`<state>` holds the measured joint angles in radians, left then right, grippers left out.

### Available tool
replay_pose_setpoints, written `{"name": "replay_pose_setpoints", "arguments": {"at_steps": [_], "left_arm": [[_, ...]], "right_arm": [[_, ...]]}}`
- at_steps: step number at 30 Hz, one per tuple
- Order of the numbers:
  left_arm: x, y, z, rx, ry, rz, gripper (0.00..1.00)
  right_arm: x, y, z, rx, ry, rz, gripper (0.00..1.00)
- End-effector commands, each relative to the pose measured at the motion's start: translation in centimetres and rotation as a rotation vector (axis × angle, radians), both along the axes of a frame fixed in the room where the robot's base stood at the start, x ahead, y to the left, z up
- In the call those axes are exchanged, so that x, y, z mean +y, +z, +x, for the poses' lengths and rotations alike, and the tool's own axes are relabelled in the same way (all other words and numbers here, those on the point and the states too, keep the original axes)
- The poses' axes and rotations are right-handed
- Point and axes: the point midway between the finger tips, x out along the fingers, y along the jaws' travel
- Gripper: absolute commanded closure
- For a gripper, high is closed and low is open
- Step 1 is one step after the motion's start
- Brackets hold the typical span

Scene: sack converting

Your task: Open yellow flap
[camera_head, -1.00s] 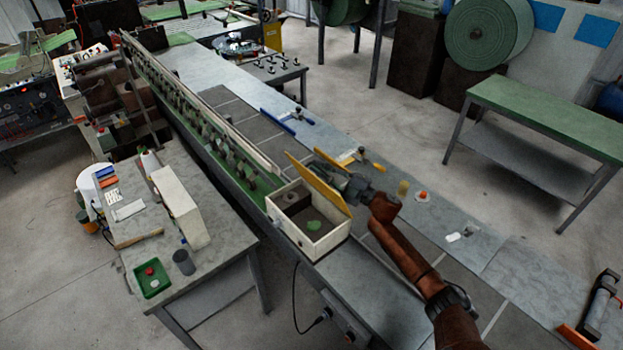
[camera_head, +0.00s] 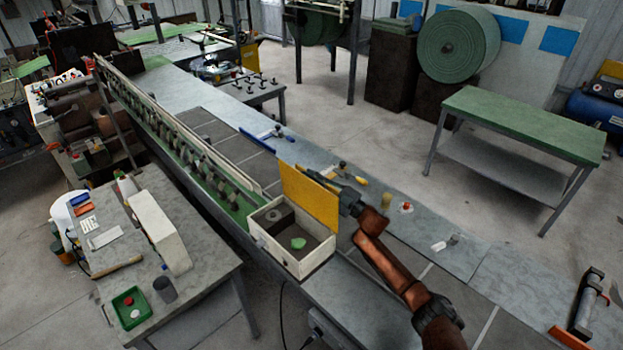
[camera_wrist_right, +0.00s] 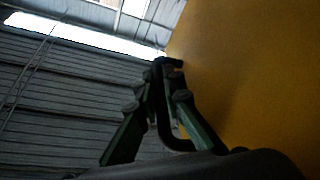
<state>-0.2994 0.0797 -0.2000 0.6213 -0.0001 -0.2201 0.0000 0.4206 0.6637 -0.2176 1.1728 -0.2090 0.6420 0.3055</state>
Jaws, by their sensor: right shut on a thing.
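The yellow flap (camera_head: 308,199) stands raised, close to upright, on the far right side of an open white box (camera_head: 284,262) on the long bench. My left gripper is not in view.
A blue-handled tool (camera_head: 262,137) and a yellow-handled tool (camera_head: 345,173) lie on the bench behind the flap. Small items, one with a red top (camera_head: 406,207), stand right of my gripper. A side table (camera_head: 200,268) with a green tray (camera_head: 131,307) is at left.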

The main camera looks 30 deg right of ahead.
Motion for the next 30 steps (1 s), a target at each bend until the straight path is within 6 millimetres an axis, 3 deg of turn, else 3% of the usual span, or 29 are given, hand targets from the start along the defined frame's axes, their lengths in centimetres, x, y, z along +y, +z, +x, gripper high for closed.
{"name": "replay_pose_setpoints", "arguments": {"at_steps": [4,5,8,19,30], "left_arm": [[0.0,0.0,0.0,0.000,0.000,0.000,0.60],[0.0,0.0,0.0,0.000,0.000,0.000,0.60],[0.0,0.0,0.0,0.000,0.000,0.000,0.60],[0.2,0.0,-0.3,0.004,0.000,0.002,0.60],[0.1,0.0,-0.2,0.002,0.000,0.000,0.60]], "right_arm": [[0.0,-0.2,0.0,0.002,0.000,-0.001,1.00],[0.0,-0.2,0.0,0.002,0.000,-0.001,0.91],[0.0,-0.1,0.0,0.002,0.000,-0.001,0.84],[-0.3,-0.3,-0.5,0.001,0.000,-0.002,0.84],[-3.9,-2.7,-6.1,0.003,-0.001,-0.003,0.84]]}}
